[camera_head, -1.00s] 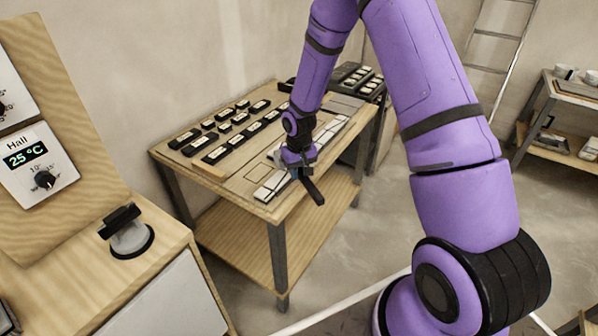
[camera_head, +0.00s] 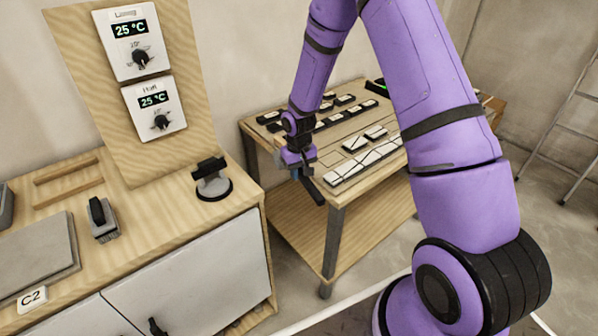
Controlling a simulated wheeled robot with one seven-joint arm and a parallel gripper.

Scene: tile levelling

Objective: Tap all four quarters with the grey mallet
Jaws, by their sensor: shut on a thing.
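My gripper (camera_head: 297,162) hangs at the end of my purple arm, in front of the work table's left end. It is shut on a tool with a dark grey bar, which I take to be the grey mallet (camera_head: 313,190). The bar slants down to the right, clear of the tiles. White tiles (camera_head: 362,165) lie in a row along the table's (camera_head: 330,193) front edge, with two loose ones just behind. My arm hides the right part of the table, and I cannot tell which tiles form the four quarters.
Several black blocks with white labels (camera_head: 338,119) lie at the table's back. At left, a wooden counter (camera_head: 150,240) carries a suction-cup-like tool (camera_head: 212,182), a brush-like tool (camera_head: 102,219) and a grey slab (camera_head: 40,255). Two thermostats (camera_head: 153,108) stand above it. A ladder (camera_head: 580,125) leans at right.

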